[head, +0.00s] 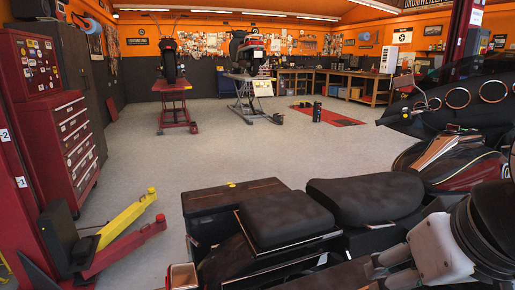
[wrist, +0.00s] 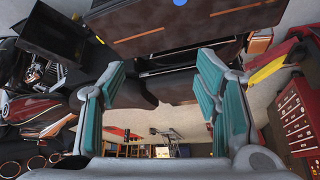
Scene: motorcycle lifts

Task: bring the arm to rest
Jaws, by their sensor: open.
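My gripper (wrist: 158,88) shows in the wrist view with its two teal-padded fingers wide apart. Nothing is between the fingers. A grey-white part of my arm (head: 440,252) shows at the lower right of the head view, over the near motorcycle. The near motorcycle has a black seat (head: 365,198) and a dark rear box (head: 235,196). In the wrist view, dark brown panels (wrist: 180,35) lie beyond the fingertips. I cannot tell how far they are from the fingers.
A red tool cabinet (head: 72,135) stands at the left, with a yellow and red lift arm (head: 126,218) in front of it. Two motorcycles stand on lifts at the back, a red lift (head: 172,104) under one. The middle floor (head: 200,150) is clear.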

